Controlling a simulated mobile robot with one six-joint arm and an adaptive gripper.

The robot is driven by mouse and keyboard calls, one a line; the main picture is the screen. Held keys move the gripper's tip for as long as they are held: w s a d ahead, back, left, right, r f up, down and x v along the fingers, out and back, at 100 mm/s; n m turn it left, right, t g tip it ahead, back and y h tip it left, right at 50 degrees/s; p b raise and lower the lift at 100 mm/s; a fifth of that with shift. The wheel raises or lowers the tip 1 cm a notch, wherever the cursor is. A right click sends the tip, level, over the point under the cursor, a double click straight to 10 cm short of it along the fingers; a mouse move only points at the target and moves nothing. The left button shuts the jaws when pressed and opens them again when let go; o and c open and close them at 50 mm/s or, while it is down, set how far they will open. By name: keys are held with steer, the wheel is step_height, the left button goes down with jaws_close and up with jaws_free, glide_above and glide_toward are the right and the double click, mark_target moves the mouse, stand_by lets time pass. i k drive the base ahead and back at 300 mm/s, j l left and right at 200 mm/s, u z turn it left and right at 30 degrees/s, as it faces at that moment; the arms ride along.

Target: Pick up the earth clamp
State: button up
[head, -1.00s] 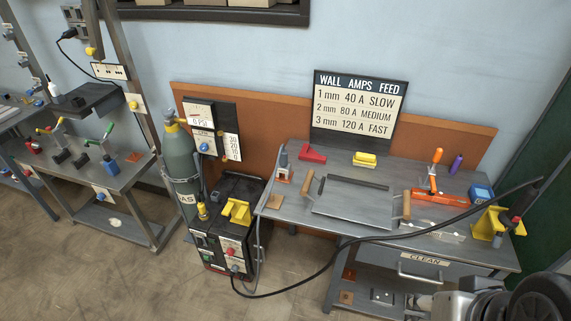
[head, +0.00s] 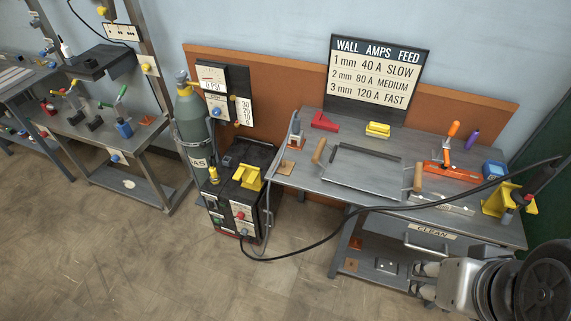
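I cannot tell for sure which thing is the earth clamp. A small upright grey and red item (head: 296,130) stands at the left end of the workbench (head: 330,196), and a grey cable (head: 267,215) rises from the welding machine (head: 240,198) towards that end. Where this cable ends is unclear. My gripper (head: 416,279) is at the lower right of the head view, in front of the bench and pointing left. Its two fingers look apart, with nothing seen between them. It is well away from the bench's left end.
A black cable (head: 340,229) loops from the machine across the bench front to a yellow stand (head: 503,200). A grey tray with wooden handles (head: 360,175) fills the bench middle. A gas cylinder (head: 190,125) stands left of the machine. The floor at front left is clear.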

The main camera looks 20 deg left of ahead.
mark_target(296, 134)
steer(key=i+j+u, duration=0.35)
steer(key=j, duration=0.25)
steer(key=i+j+u, duration=0.35)
steer(key=j, duration=0.2)
steer(key=i+j+u, duration=0.35)
steer(key=i+j, duration=0.05)
steer(key=j, duration=0.05)
